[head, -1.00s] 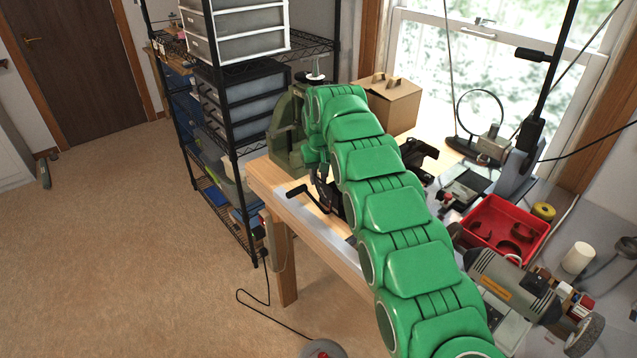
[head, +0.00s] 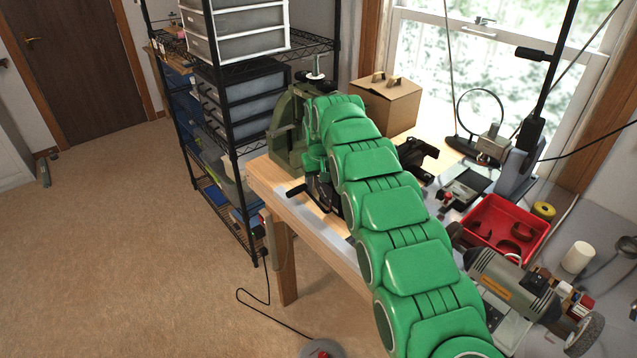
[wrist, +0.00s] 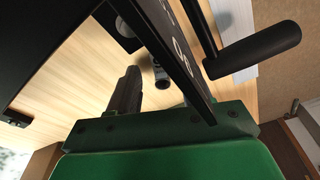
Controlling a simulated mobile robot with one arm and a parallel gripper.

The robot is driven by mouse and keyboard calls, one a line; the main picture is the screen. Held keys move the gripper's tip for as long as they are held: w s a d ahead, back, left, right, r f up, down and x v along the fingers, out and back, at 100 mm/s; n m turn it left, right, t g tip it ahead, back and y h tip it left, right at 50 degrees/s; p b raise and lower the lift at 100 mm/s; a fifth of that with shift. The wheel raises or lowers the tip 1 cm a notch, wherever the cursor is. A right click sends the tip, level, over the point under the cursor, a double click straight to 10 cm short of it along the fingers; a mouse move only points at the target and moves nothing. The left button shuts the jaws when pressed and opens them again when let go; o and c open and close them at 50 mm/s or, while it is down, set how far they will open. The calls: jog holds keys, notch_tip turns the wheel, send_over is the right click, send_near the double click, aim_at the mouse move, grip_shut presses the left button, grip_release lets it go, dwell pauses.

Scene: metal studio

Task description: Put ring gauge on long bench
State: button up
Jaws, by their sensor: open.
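The wooden bench (head: 263,176) runs along the wall under the window, and its pale top fills much of the wrist view (wrist: 60,95). My gripper (head: 322,188) is at the bench's left end, low over the top and largely hidden by my green arm. In the wrist view my gripper (wrist: 160,88) is open, its dark fingers reaching over the wood. A small dark round part (wrist: 161,76) shows between the fingers; I cannot tell whether it is the ring gauge. I cannot make out the ring gauge for certain in either view.
A black lever handle (head: 296,190) juts out near my gripper; a black handle also shows in the wrist view (wrist: 255,50). A green machine (head: 287,140), cardboard box (head: 388,106), red tray (head: 507,228) and bench grinder (head: 510,283) crowd the bench. A black shelf rack stands left.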

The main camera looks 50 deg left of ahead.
notch_tip(320, 180, up, 12)
jog(key=d, duration=0.1)
jog(key=shift+s+d, duration=0.3)
jog(key=shift+s, duration=0.05)
jog(key=shift+r, duration=0.1)
dwell(0.3)
